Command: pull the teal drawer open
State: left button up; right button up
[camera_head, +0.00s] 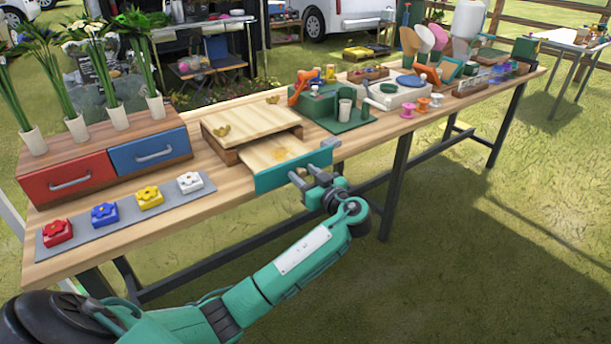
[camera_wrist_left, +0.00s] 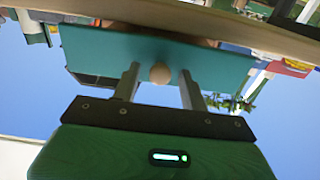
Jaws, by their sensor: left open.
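The teal drawer (camera_head: 268,181) stands out from its wooden box (camera_head: 250,120) on the table, and its pale wooden inside shows behind the teal front. The teal front also fills the upper middle of the left wrist view (camera_wrist_left: 215,66). A round pale knob (camera_wrist_left: 160,74) sits on that front. My left gripper (camera_head: 304,173) is open at the front, its fingers on either side of the knob with a gap at each side. My right gripper is not in view.
A red drawer (camera_head: 68,178) and a blue drawer (camera_head: 150,150) stand to the left under flower vases. Flower blocks lie on a grey mat (camera_head: 130,212). A green tool stand (camera_head: 335,108) is close on the right. The grass in front of the table is clear.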

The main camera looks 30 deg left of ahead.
pick_arm(q)
jog(key=v, duration=1.3)
jog(key=shift+s+d+b, duration=0.2)
jog(key=shift+d+b, duration=0.15)
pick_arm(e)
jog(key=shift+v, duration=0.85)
